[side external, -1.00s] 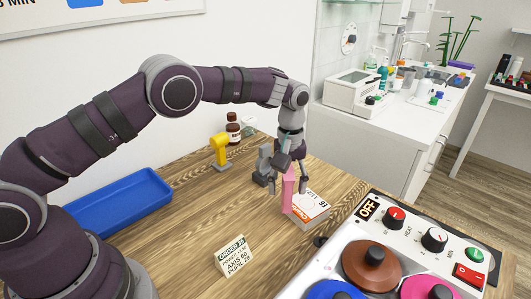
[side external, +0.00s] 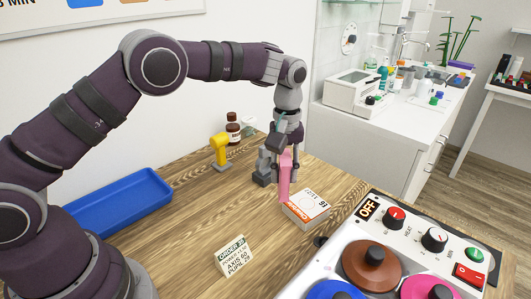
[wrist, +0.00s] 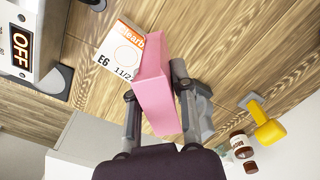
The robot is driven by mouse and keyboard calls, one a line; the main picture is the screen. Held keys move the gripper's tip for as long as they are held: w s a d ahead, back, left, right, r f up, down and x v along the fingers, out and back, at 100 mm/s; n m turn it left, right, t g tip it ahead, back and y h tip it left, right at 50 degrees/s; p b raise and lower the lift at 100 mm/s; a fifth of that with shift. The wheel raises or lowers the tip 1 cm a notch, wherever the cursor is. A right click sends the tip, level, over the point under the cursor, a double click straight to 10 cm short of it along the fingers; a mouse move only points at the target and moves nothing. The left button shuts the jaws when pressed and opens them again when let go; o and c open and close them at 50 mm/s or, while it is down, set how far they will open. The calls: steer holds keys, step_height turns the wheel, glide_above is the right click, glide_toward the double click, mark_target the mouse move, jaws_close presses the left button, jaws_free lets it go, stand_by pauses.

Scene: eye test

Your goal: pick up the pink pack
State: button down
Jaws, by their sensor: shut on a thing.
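The pink pack (side external: 285,180) is a tall, narrow block held upright in the side external view. My gripper (side external: 284,164) is shut on its upper part. In the wrist view the pink pack (wrist: 155,98) lies between the two fingers of my gripper (wrist: 155,82), one on either side. In the side external view its lower end overlaps the edge of the white and orange box behind it; I cannot tell how large the gap to the table is.
The white and orange box (side external: 308,210) lies on the wooden table (side external: 195,235). A yellow device (side external: 220,150), a brown bottle (side external: 233,128), a blue tray (side external: 120,203) and an order card (side external: 234,256) stand around. The heater unit (side external: 405,222) is at front right.

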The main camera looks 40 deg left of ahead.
mark_target(288, 184)
steer(key=s+a+r, duration=0.2)
steer(key=s, duration=1.3)
steer(key=w, duration=0.5)
steer(key=w+d+f, duration=0.1)
steer(key=w, duration=0.4)
steer(key=w+d+f, duration=0.1)
steer(key=w, duration=0.4)
steer(key=shift+w+d, duration=0.1)
steer(key=shift+w, duration=0.3)
steer(key=shift+w+f, duration=0.1)
steer(key=shift+f, duration=1.65)
steer(key=shift+f, duration=0.15)
steer(key=c, duration=0.9)
jaws_free()
steer(key=shift+c, duration=0.2)
